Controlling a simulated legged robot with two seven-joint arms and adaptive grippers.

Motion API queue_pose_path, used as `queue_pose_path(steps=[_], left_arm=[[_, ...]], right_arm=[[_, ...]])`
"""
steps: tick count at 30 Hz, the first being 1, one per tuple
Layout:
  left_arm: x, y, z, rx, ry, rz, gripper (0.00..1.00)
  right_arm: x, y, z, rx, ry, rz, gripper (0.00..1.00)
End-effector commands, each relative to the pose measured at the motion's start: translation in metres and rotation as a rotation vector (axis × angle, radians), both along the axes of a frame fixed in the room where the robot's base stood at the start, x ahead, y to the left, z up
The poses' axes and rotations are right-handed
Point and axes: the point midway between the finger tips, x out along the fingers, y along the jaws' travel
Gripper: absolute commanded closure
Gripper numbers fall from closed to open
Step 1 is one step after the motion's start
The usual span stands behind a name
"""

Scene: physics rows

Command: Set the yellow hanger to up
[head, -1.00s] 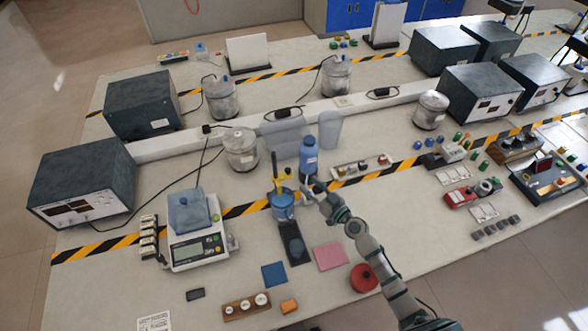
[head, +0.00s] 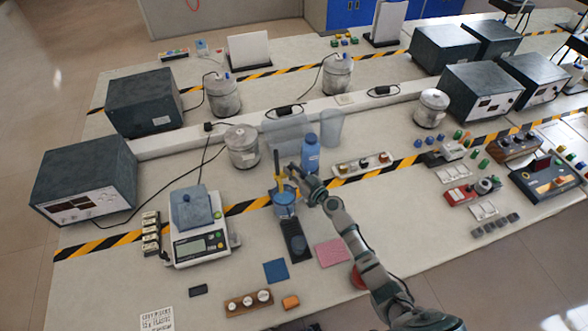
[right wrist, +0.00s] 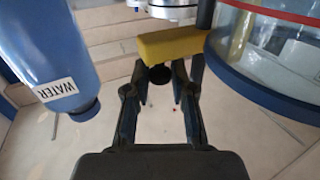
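The yellow hanger (head: 279,166) shows in the head view as an upright yellow piece above a blue-based clear vessel (head: 285,207). In the right wrist view it is a yellow bar (right wrist: 172,46) just beyond my fingertips, with a dark round knob (right wrist: 160,76) below it. My right gripper (head: 289,175) is beside the hanger, to its right. In the wrist view its two fingers (right wrist: 160,68) are apart with the knob between or behind them; I cannot tell whether they touch it. My left gripper is not in view.
A blue water bottle (head: 310,153) stands close behind my right gripper and fills the left of the wrist view (right wrist: 45,45). A metal canister (head: 242,147) and a scale (head: 199,243) stand to the left. A switch strip (head: 362,164) lies to the right.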

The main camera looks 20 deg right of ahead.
Motion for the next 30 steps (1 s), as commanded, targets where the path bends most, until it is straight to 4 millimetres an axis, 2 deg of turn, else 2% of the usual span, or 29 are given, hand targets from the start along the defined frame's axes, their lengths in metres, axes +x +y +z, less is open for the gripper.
queue_pose_path(steps=[8, 11, 18, 21, 30], left_arm=[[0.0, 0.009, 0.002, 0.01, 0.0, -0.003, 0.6], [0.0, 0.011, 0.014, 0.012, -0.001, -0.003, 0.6], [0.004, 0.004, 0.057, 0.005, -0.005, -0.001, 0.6], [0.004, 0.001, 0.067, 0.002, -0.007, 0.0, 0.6], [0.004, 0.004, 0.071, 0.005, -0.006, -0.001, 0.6]], right_arm=[[0.002, -0.006, 0.006, 0.004, -0.007, -0.007, 1.0], [0.003, -0.005, 0.023, 0.003, -0.009, -0.005, 1.0], [0.003, -0.007, 0.084, 0.002, -0.012, -0.01, 1.0], [0.003, -0.007, 0.099, 0.003, -0.012, -0.012, 1.0], [0.003, -0.008, 0.108, 0.008, -0.016, -0.012, 1.0]])
